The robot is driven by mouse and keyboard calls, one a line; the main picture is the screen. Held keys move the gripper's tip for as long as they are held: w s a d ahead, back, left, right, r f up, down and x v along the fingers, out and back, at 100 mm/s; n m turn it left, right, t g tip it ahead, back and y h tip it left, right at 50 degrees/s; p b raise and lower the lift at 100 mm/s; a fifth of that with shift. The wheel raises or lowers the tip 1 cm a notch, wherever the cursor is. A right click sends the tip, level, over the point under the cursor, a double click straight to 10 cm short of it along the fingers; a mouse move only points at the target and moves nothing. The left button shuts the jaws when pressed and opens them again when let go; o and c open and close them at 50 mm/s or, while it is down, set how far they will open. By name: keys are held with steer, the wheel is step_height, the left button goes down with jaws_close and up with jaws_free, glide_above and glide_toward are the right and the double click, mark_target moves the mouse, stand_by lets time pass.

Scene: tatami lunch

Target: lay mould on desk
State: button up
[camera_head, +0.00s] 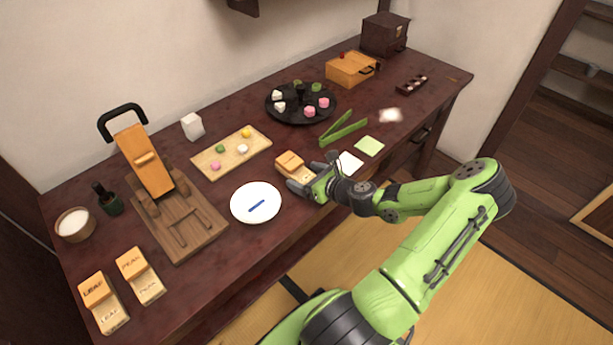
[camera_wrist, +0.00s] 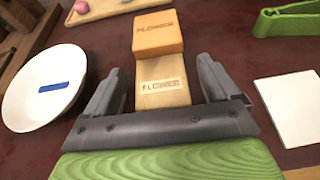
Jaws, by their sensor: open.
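The flower mould, a wooden piece with an orange block at its far end (camera_wrist: 158,33) and a paler near part stamped FLOWER, also shows in the head view (camera_head: 290,165). It appears to rest on the dark red desk (camera_head: 232,115) near its front edge. My gripper (camera_head: 308,184) is open, with its fingers on either side of the mould's pale part in the wrist view (camera_wrist: 160,82). Gaps show between fingers and mould. The leaf mould (camera_head: 95,290) and the peak mould (camera_head: 132,263) lie at the desk's front left corner.
A white plate (camera_head: 240,212) with a blue strip is just left of the mould. A white card (camera_head: 349,163), a green card (camera_head: 369,146) and green tongs (camera_head: 340,132) lie to the right. A sweets board (camera_head: 207,168) and wooden press (camera_head: 150,170) stand left.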

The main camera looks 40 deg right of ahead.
steer(key=shift+s+r, duration=0.3)
steer(key=p+v, duration=0.3)
steer(key=v, duration=0.8)
steer(key=a+n+g+y, duration=0.1)
steer(key=a+n, duration=0.1)
steer(key=n, duration=0.1)
steer(key=w+a+n+g+y, duration=0.1)
steer(key=a+n+g, duration=0.1)
steer(key=a+n, duration=0.1)
steer(key=a+n+g+y, duration=0.1)
steer(key=a+n, duration=0.2)
steer(key=n, duration=0.1)
steer(key=shift+w+r+g+y, duration=0.4)
steer(key=s+a+r+n+g+h, duration=0.3)
steer(key=a+r+n+g+h, duration=0.15)
steer(key=a+r+n, duration=1.1)
steer(key=s+a+r+n+t, duration=0.1)
steer(key=s+a+r+n, duration=0.1)
steer(key=s+r+n, duration=0.3)
steer(key=s+n, duration=0.3)
steer(key=n, duration=0.2)
steer(key=shift+a+r, duration=0.35)
steer(key=shift+a, duration=0.05)
